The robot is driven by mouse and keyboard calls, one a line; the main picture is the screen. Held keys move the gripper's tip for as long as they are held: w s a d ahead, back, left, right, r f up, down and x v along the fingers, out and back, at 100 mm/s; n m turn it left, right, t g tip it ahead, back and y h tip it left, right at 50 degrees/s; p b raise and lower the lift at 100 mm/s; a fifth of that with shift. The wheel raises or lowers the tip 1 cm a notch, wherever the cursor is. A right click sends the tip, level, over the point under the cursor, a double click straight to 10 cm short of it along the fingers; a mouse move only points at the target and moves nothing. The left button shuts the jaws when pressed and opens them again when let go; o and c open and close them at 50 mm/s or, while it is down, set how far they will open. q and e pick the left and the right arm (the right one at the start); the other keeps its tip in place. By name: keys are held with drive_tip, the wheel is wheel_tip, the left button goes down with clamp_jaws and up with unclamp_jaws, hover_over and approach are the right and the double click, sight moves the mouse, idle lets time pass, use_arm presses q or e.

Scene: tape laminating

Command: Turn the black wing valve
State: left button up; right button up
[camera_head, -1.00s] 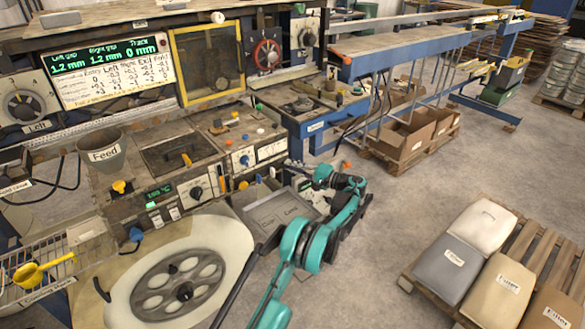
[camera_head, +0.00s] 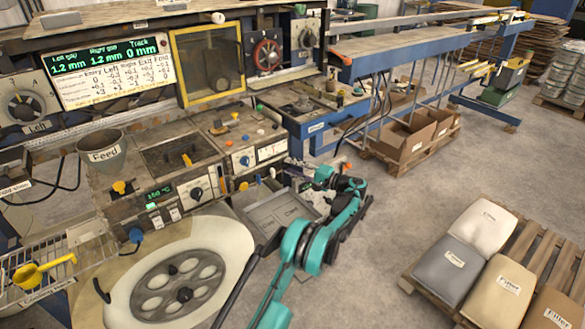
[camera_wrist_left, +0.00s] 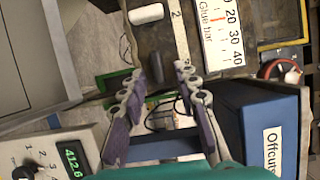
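My left gripper (camera_wrist_left: 161,72) is open in the left wrist view, with its two purple-padded fingers apart. A short black piece (camera_wrist_left: 155,67), which may be the wing of the black wing valve, shows between the fingertips beside the glue bar scale (camera_wrist_left: 222,32). I cannot tell whether a finger touches it. In the head view my teal left arm reaches up to the machine's front right side. Its gripper (camera_head: 300,164) is small there, and the valve cannot be made out. My right gripper is in neither view.
In the left wrist view a blue offcuts bin (camera_wrist_left: 258,120) stands close on the right, and a meter reading 412.6 (camera_wrist_left: 72,155) is at lower left. In the head view a grey tray (camera_head: 275,213) lies left of my arm. The floor (camera_head: 400,215) to its right is clear.

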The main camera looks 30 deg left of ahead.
use_arm(q)
drive_tip(key=d, duration=1.2)
drive_tip(key=s+r+m+t+h, duration=0.2)
drive_tip(key=s+r+t+h, duration=0.1)
drive_tip(key=s+r+h, duration=0.9)
drive_tip(key=s+d+f+t+h, duration=0.1)
drive_tip(key=s+d+f+h, duration=0.1)
drive_tip(key=s+d, duration=0.3)
drive_tip(key=s+d+f+n+t+h, duration=0.1)
drive_tip(key=s+d+f, duration=0.3)
drive_tip(key=s, duration=0.9)
drive_tip(key=s+d+f+n+t+h, duration=0.1)
drive_tip(key=s+d+f+t+h, duration=0.1)
drive_tip(key=s, duration=0.8)
drive_tip(key=d+f+h, duration=0.1)
drive_tip(key=d+f, duration=0.1)
drive_tip(key=d, duration=0.1)
drive_tip(key=shift+d, duration=0.35)
